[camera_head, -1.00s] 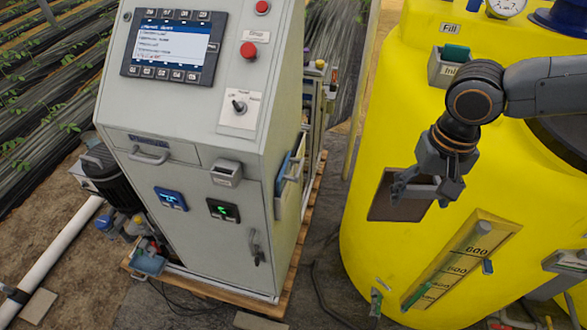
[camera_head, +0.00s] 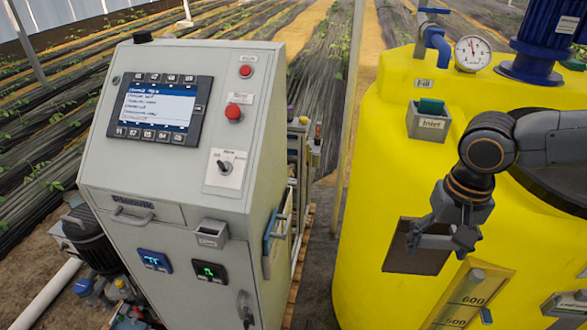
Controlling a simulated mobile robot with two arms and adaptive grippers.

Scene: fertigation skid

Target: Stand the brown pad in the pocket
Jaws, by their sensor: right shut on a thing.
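The brown pad (camera_head: 412,259) is a flat, dark brown, roughly square plate in front of the yellow tank. My right gripper (camera_head: 418,238) is shut on it near its upper right part, and the fingers cover some of it. The pad hangs slightly tilted, apart from any pocket. A small grey open pocket (camera_head: 212,233) with a label is on the grey cabinet's front. A grey pocket labelled Inlet (camera_head: 426,124) on the tank holds a green piece. Which pocket the task means I cannot tell. My left gripper is not in view.
The grey control cabinet (camera_head: 182,190) has a screen, red buttons and a side holder with a blue board (camera_head: 271,225). The yellow tank (camera_head: 385,150) carries a gauge (camera_head: 473,53) and a level scale (camera_head: 466,297). A gap separates cabinet and tank.

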